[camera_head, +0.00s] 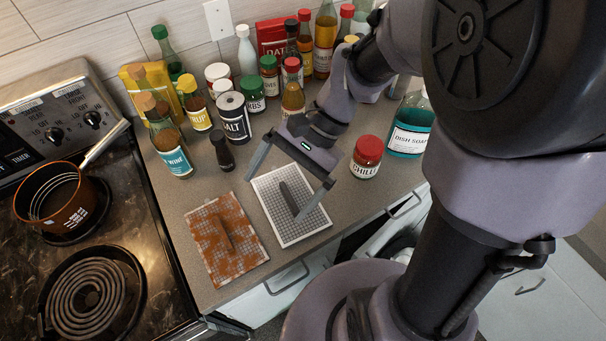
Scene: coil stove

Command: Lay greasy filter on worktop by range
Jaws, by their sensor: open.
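The greasy filter (240,249) is a mesh panel stained orange-brown, with a brown handle on top. It lies flat on the grey worktop (197,291) just right of the range (160,225). A clean filter (316,222), white-grey mesh with a dark grey handle, lies beside it to the right. My gripper (290,185) is open, its two fingers spread above the clean filter. It appears empty, with the clean filter's handle showing between and below the fingers. I cannot tell the exact height of the fingers above it.
A brown pot (62,200) sits on the range's rear burner; the front coil (88,298) is bare. Bottles and jars crowd the back, including a salt tin (234,120). A chilli jar (366,160) and dish soap (408,130) stand right of my gripper.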

